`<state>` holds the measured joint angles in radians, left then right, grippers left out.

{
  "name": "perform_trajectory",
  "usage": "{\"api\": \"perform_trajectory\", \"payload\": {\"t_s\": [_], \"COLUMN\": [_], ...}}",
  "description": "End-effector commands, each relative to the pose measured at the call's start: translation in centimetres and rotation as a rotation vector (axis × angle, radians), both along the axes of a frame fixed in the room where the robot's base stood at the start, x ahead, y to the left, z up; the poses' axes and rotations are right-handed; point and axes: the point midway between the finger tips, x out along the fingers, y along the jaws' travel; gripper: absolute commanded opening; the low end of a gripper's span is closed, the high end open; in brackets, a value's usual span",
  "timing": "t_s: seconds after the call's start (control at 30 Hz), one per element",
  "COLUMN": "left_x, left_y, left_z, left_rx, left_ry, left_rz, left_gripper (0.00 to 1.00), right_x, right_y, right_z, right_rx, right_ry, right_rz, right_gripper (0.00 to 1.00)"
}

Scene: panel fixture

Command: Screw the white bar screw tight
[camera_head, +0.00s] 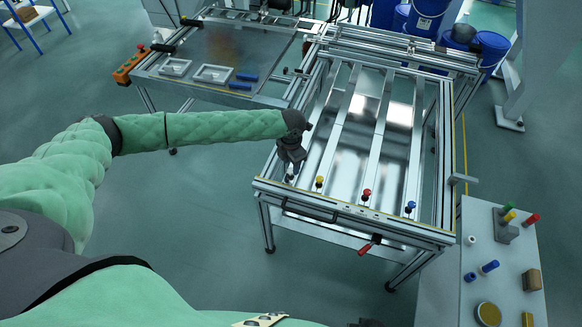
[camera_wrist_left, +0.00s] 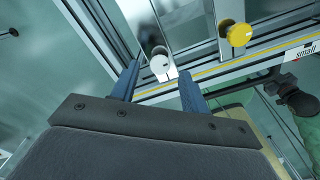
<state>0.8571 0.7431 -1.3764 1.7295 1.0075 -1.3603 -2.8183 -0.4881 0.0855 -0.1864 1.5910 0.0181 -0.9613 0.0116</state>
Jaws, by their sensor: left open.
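The white bar screw (camera_wrist_left: 161,62) shows in the left wrist view as a round white knob at the frame's front edge, left of the yellow knob (camera_wrist_left: 238,35). My left gripper (camera_wrist_left: 160,70) is open, with one blue-grey finger on each side of the white screw; I cannot tell whether either finger touches it. In the head view my left gripper (camera_head: 290,168) points down at the front left corner of the panel fixture (camera_head: 349,212). It mostly hides the white screw there.
Yellow (camera_head: 319,182), red (camera_head: 366,194) and blue (camera_head: 409,207) knobs stand along the fixture's front rail. A red-handled lever (camera_head: 369,244) hangs below it. A side table (camera_head: 508,268) with coloured pegs is at the right. A second bench (camera_head: 222,60) stands behind left.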

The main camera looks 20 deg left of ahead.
Motion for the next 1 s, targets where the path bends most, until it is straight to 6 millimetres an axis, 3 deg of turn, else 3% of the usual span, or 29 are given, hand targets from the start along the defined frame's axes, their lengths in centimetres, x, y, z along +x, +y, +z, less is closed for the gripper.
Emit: {"api": "perform_trajectory", "payload": {"t_s": [0.2,0.4,1.0], "left_x": [0.1,0.0,0.0], "left_y": [0.1,0.1,0.0], "left_z": [3.3,5.1,5.6], "left_rx": [-0.001,0.000,0.000], "left_ry": [-0.003,0.000,0.000], "left_rz": [-0.001,0.000,0.001], "left_gripper": [0.45,0.45,0.45], "right_x": [0.3,0.9,1.0], "right_y": [0.5,0.9,1.0], "right_z": [2.5,4.4,4.8], "right_rx": [0.007,0.011,0.012], "right_ry": [0.013,0.013,0.016], "right_rz": [-0.003,-0.003,-0.003], "right_gripper": [0.36,0.36,0.36]}}
